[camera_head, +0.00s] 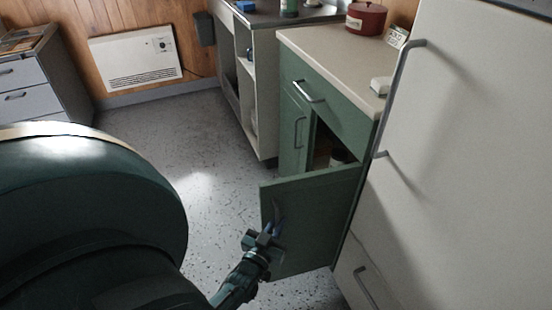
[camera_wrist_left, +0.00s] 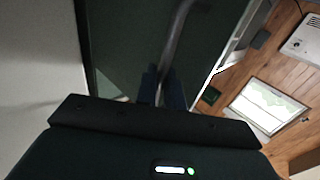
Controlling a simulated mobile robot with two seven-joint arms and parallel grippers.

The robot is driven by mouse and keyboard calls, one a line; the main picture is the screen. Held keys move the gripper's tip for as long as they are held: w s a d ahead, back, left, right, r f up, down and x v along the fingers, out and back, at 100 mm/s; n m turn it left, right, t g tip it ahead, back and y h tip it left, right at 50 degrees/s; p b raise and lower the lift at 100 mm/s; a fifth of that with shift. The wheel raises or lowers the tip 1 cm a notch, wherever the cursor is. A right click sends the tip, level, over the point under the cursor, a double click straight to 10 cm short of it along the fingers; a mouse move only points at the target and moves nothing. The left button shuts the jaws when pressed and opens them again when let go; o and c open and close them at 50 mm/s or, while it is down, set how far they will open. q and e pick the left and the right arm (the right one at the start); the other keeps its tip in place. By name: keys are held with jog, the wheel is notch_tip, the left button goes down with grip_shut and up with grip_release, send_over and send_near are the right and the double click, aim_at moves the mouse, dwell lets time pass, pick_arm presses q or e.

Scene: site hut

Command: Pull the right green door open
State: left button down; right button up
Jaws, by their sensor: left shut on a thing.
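The right green door (camera_head: 312,218) of the green cabinet (camera_head: 345,112) stands open in the head view, swung out well away from the front. My left gripper (camera_head: 266,236) is at the door's outer face near its free edge, shut on the door's handle. In the left wrist view the handle (camera_wrist_left: 176,40) is a grey bar running down between the fingers (camera_wrist_left: 162,88), with the dark door face (camera_wrist_left: 125,45) behind it. The handle is mostly hidden in the head view. My right gripper is not in view.
A white fridge (camera_head: 460,130) stands close on the right of the open door. The left green door (camera_head: 292,130) is shut. A red pot (camera_head: 366,18) sits on the worktop (camera_head: 335,58). Speckled floor (camera_head: 190,150) is clear left of the door.

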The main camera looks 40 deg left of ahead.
pick_arm(q)
jog(key=shift+w+d, duration=0.1)
jog(key=shift+d, duration=0.15)
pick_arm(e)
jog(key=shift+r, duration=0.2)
pick_arm(q)
jog(key=c, duration=1.6)
grip_release()
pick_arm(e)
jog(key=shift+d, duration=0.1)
